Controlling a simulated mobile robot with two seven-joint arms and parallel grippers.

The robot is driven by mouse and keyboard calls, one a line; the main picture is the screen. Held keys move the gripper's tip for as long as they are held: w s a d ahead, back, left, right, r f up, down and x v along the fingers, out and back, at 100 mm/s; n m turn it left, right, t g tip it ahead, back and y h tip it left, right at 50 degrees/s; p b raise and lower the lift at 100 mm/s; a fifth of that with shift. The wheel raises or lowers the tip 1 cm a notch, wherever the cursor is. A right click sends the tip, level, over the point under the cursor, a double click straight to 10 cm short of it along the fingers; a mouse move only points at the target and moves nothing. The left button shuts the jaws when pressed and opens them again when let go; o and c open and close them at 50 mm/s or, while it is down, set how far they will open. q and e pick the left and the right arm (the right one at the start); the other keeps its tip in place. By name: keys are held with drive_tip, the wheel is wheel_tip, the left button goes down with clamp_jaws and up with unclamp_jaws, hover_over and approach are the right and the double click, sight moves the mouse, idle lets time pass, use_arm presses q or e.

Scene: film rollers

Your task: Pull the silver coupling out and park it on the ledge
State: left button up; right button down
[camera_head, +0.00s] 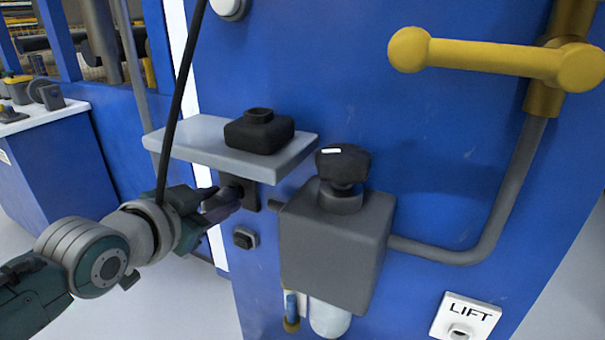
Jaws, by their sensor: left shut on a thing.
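My left gripper (214,204) is under the grey ledge (185,137), at a small black mount (248,194) on the blue panel. It is shut on the silver coupling (223,207), which looks dark grey in the shade and is mostly hidden by the fingers. The coupling points at the black mount; I cannot tell whether it is still seated in it or just clear of it. The ledge sticks out from the panel just above the gripper. My right gripper is not in view.
A black block with a round neck (259,132) stands on the ledge's right part; its left part is bare. A grey box with a black knob (343,162) is to the right. A yellow lever (480,58) is at upper right. A dark cable (180,90) hangs past the ledge.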

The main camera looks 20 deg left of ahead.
use_arm(q)
clamp_jaws()
drive_tip(key=shift+s+r, duration=0.1)
drive_tip(key=shift+s, duration=0.05)
drive_tip(key=shift+s+a+p, duration=0.2)
drive_tip(key=shift+s+p, duration=1.35)
drive_tip(key=shift+s, duration=0.7)
